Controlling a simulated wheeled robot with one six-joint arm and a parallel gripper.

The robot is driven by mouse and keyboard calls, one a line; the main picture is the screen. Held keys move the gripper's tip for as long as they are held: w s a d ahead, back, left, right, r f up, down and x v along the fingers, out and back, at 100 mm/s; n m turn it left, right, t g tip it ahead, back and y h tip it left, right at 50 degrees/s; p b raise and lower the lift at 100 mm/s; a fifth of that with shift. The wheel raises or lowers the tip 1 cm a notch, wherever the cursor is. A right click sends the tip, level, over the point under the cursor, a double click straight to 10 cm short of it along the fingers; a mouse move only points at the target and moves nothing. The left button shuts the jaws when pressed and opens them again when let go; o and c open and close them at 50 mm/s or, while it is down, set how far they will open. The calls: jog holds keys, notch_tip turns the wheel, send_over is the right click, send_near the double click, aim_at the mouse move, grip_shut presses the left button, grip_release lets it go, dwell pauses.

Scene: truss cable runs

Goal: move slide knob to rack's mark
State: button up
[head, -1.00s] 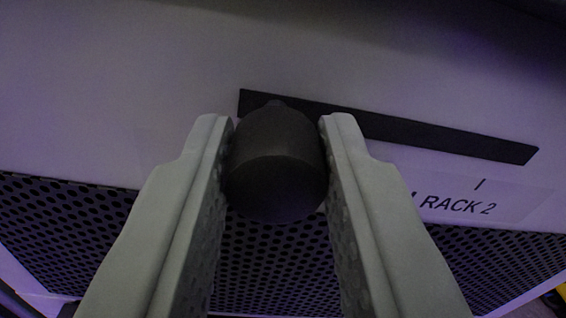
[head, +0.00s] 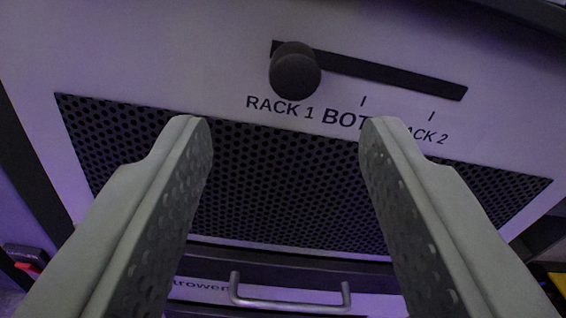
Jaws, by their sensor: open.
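The slide knob (head: 295,72) is dark and round. It sits near the left end of a dark slanted slot (head: 390,75) in a pale panel. Below the slot are the labels RACK 1 (head: 280,108), one starting BOT (head: 342,118) and RACK 2 (head: 428,136), partly hidden by my right finger. Short tick marks stand above the BOT label (head: 363,101) and the RACK 2 label (head: 431,116). The knob is above the RACK 1 label. My gripper (head: 285,130) is open and empty, its fingers wide apart and below the knob in the picture, not touching it.
A black perforated grille (head: 285,190) fills the panel below the labels. Under it is a drawer front with a metal handle (head: 290,297). A small dark and red object (head: 28,258) shows at the left edge, and something yellow (head: 557,283) at the lower right.

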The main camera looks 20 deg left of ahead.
jog(key=v, duration=0.9)
jog(key=s+d+r+m+t+h, duration=0.1)
jog(key=s+d+r+m+h, duration=0.2)
jog(key=r, duration=0.5)
jog(key=s+d+r+t+h, duration=0.1)
jog(key=s+d+r, duration=0.2)
jog(key=d+r, duration=0.4)
jog(key=s+d+r+m+t+h, duration=0.1)
jog(key=s+d+r+m+h, duration=0.15)
jog(key=r, duration=0.65)
jog(key=s+d+r+m+h, duration=0.1)
jog(key=s+d+r, duration=0.1)
jog(key=s+r, duration=0.2)
jog(key=s+d+r+m+h, duration=0.1)
jog(key=s+d+r, duration=0.2)
jog(key=s, duration=0.7)
jog(key=s+d+r+m+h, duration=0.1)
jog(key=s+d+r, duration=0.1)
jog(key=s+r, duration=0.3)
jog(key=shift+s+d+g, duration=0.25)
jog(key=shift+s+g, duration=0.05)
jog(key=shift+s, duration=1)
jog(key=shift+m+h, duration=0.25)
